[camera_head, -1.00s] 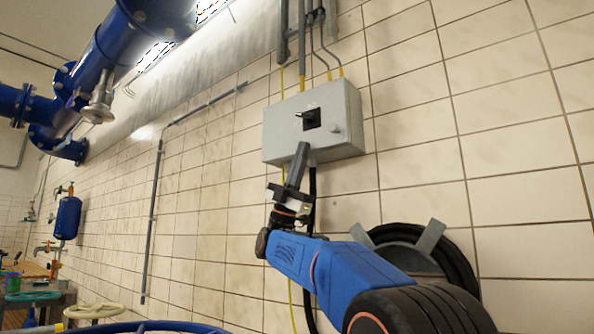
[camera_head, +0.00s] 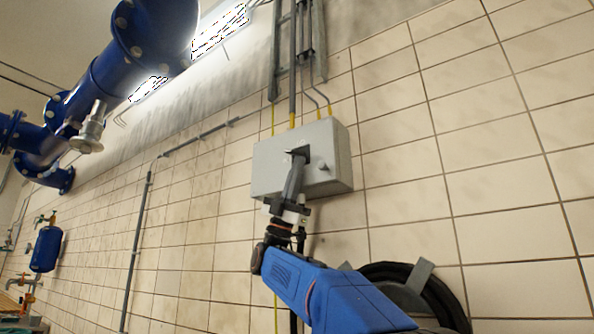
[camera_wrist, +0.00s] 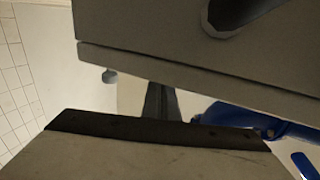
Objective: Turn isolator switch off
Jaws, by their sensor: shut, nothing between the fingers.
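The isolator switch is a dark rotary handle (camera_head: 302,151) on a black square plate on the front of a light grey box (camera_head: 265,172) fixed to the tiled wall. My gripper (camera_head: 297,160) reaches up from below, its dark fingers shut and empty, with the tips in front of the lower part of the switch. They hide part of the handle, and I cannot tell whether they touch it. In the wrist view, a dark upright shape, probably the switch handle (camera_wrist: 160,101), shows between the grey finger slabs, with the box's small round knob (camera_wrist: 110,76) to its left.
The small knob (camera_head: 323,167) sits right of the switch. Conduits (camera_head: 292,75) rise from the box top. A dark coiled hose (camera_head: 420,290) hangs below right. Large blue pipes (camera_head: 110,65) are at upper left. The wall around the box is mostly clear.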

